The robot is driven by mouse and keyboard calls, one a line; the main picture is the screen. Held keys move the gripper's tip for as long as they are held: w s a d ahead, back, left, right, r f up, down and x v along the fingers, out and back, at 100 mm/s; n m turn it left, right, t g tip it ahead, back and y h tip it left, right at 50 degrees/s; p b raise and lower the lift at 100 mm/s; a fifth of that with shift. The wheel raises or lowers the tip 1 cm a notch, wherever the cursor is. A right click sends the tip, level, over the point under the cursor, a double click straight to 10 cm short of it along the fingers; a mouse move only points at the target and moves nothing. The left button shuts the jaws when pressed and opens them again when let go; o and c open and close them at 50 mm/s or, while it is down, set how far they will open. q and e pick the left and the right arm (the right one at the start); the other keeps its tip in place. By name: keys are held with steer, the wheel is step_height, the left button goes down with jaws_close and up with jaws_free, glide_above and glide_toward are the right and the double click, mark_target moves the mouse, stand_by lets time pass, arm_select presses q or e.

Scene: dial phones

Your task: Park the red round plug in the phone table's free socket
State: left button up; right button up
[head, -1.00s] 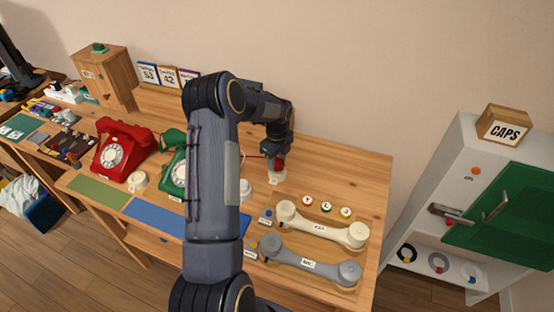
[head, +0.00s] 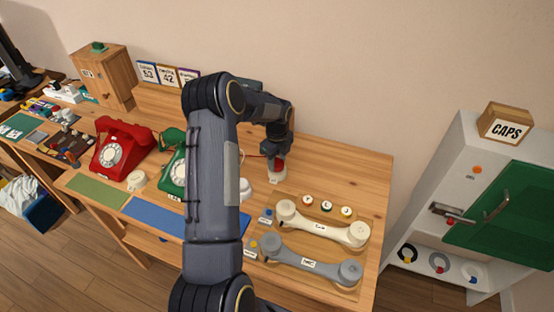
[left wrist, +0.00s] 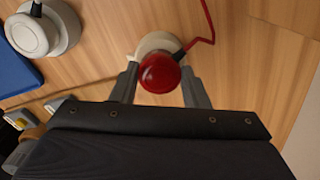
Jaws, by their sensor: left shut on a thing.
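The red round plug (left wrist: 160,72) is between the fingers of my left gripper (left wrist: 160,84), which is shut on it. A red cord (left wrist: 207,22) runs near the plug in the left wrist view. A cream round socket (left wrist: 158,42) is right under or behind the plug, which covers part of it. I cannot tell whether the plug is seated in it. In the head view my left gripper (head: 277,154) points down at the cream socket (head: 278,175) on the wooden phone table (head: 335,170). My right gripper is not in view.
Another round white socket (left wrist: 32,35) with a dark plug in it is at the left wrist view's upper left. A red phone (head: 122,145), a green phone (head: 172,175), a cream handset (head: 322,225) and a grey handset (head: 310,260) are on the table.

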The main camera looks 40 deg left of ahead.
arm_select(q)
steer(key=shift+f, duration=0.4)
steer(key=o, duration=1)
steer(key=shift+c, duration=0.2)
step_height(320, 180, up, 7)
steer(key=shift+f+b, duration=0.1)
steer(key=shift+b, duration=0.7)
steer(key=shift+r, duration=0.55)
steer(key=shift+r, duration=0.1)
